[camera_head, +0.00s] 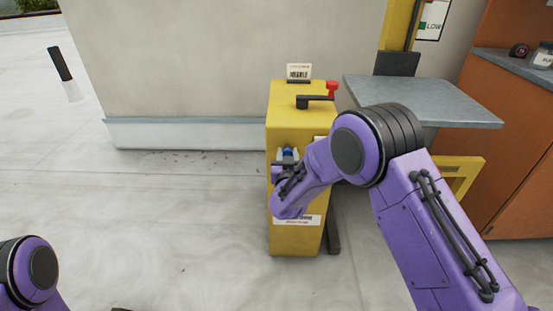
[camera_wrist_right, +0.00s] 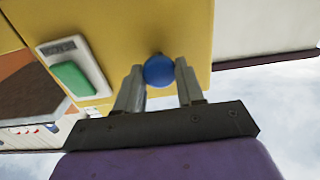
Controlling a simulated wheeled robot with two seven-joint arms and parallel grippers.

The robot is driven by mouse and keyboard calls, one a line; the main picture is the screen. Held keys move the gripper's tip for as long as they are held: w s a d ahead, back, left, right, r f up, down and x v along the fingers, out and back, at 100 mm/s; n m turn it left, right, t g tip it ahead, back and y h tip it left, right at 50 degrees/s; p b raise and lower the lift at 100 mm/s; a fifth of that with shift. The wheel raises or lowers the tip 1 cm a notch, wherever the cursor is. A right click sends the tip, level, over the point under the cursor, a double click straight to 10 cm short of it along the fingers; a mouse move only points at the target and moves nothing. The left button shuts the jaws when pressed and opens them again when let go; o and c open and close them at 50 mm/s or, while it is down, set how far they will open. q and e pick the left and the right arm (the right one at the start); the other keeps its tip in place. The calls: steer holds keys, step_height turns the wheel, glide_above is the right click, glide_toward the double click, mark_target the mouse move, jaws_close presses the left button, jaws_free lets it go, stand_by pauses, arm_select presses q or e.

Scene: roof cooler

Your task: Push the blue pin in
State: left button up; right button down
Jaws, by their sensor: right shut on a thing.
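The blue pin (camera_head: 287,153) is on the front face of a yellow box (camera_head: 300,110). In the right wrist view the round blue end of the pin (camera_wrist_right: 158,70) sits between the two grey fingers of my right gripper (camera_wrist_right: 159,82), against the yellow face. My right gripper (camera_head: 286,159) is shut on the pin in the head view, with my purple wrist hiding much of the box's front. How deep the pin sits in the box cannot be seen. Only part of my left arm shows at the lower left; its gripper is out of view.
A black lever (camera_head: 312,101), a red knob (camera_head: 332,89) and a small label (camera_head: 299,72) are on the box's top. A green button (camera_wrist_right: 72,78) on a pale plate is beside the pin. A grey shelf (camera_head: 420,100) stands right; the floor left is clear.

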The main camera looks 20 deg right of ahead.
steer(key=shift+w+r, duration=0.1)
steer(key=shift+r, duration=0.05)
steer(key=c, duration=1.1)
jaws_free()
steer(key=shift+d, duration=0.1)
steer(key=o, duration=0.4)
steer(key=shift+w, duration=0.1)
steer(key=p+v, duration=0.1)
steer(key=v, duration=0.9)
steer(key=shift+s, duration=0.35)
